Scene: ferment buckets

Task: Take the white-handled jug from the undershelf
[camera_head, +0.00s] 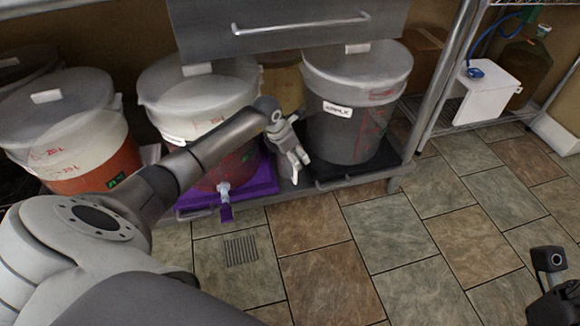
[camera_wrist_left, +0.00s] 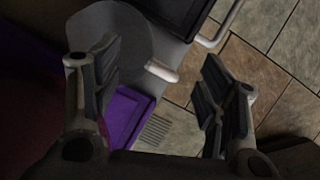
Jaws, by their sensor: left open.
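The jug shows in the left wrist view as a dim, round grey shape (camera_wrist_left: 128,30) with a short white handle (camera_wrist_left: 162,71). The handle sits between the spread fingers of my left gripper (camera_wrist_left: 155,88), apart from both. In the head view my left gripper (camera_head: 297,167) is open and empty at the undershelf's front edge, between the middle and right buckets. There I cannot pick out the jug from the fingers and arm.
White-lidded buckets stand on the undershelf: left (camera_head: 75,120), middle (camera_head: 205,90) and right (camera_head: 345,100). A purple tray (camera_head: 262,180) and black tray (camera_head: 372,172) flank my left gripper. A table leg (camera_head: 447,75) stands to the right. The tiled floor (camera_head: 390,250) in front is clear.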

